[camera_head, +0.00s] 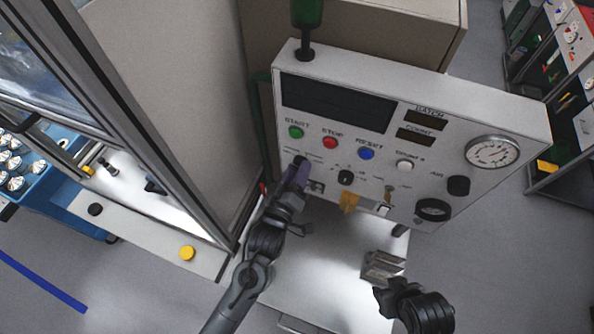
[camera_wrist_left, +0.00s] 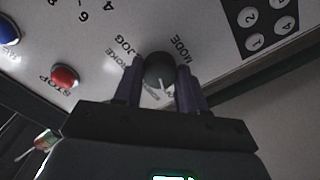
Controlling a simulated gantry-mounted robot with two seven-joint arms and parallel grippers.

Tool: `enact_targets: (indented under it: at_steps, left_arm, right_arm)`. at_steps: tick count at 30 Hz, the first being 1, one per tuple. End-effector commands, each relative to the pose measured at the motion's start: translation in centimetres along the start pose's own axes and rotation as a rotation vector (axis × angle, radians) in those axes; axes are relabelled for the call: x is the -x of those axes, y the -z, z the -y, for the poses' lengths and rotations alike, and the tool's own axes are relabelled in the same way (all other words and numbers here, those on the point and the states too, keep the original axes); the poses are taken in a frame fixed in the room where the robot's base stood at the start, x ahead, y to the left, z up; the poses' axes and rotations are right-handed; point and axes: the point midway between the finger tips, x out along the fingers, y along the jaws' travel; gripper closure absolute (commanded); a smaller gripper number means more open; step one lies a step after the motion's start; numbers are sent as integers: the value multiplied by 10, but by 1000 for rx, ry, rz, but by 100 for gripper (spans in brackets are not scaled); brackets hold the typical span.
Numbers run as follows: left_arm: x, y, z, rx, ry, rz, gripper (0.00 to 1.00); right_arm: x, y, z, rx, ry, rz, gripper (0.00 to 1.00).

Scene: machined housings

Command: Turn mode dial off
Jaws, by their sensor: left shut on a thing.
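The mode dial (camera_wrist_left: 160,72) is a dark round knob on the white control panel, with a light pointer on its near side. The words MODE and JOG show around it, upside down, in the left wrist view. My left gripper (camera_wrist_left: 160,88) has its two purple fingers on either side of the dial and is shut on it. In the head view the left gripper (camera_head: 296,178) is at the lower left of the panel (camera_head: 440,82) and covers most of the dial.
Green, red and blue buttons (camera_head: 366,154) run above the gripper. A gauge (camera_head: 492,151) is at the panel's right.

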Motion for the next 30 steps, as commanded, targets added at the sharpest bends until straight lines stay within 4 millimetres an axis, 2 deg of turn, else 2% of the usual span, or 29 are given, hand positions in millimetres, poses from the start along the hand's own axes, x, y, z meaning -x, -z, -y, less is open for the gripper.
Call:
enact_targets:
  at_steps: [18,19,21,24,30]
  left_arm:
    - [0,0,1,53,2,1,90]
    - [0,0,1,53,2,1,58]
    - [0,0,1,53,2,0,47]
    - [0,0,0,52,1,0,34]
    - [0,0,0,51,1,0,34]
  right_arm:
    - [0,0,2,-7,5,-1,57]
    - [0,0,2,-7,5,-1,57]
    - [0,0,2,-6,5,-1,57]
    - [0,0,1,-5,4,-1,57]
    - [0,0,0,0,0,0,57]
